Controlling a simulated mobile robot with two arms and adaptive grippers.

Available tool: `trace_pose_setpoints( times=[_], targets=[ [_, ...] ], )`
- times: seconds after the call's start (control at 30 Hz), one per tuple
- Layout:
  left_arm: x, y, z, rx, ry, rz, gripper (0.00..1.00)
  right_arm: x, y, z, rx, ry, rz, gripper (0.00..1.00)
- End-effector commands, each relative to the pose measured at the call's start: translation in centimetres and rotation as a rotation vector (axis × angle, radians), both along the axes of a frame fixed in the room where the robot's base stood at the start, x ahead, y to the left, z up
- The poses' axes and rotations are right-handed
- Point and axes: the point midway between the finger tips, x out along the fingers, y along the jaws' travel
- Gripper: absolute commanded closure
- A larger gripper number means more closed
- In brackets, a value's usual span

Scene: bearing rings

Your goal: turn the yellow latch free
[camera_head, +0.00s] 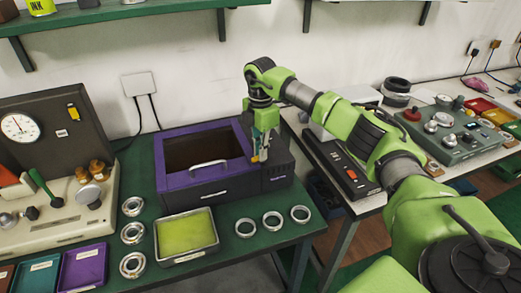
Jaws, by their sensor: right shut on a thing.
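My right gripper (261,153) points down at the black block on the box's right side. It is shut on a small yellow piece, the yellow latch (256,157), which is mostly hidden by the fingers. How far the latch is turned cannot be told. My left gripper is not in view.
A tray with a yellow-green mat (187,234) lies in front of the box, with metal rings (272,221) on both sides. A dial gauge machine (50,160) stands left. A black switch box (345,171) and a green control panel (445,132) are right.

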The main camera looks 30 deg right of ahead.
Motion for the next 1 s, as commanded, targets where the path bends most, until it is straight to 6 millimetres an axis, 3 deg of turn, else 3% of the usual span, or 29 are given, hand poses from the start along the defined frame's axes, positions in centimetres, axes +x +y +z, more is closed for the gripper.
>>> trace_pose_setpoints(
  times=[1.0],
  targets=[
    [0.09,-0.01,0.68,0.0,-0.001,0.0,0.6,-0.62,-0.32,0.05,0.001,-0.002,0.959,1.0]
  ],
)
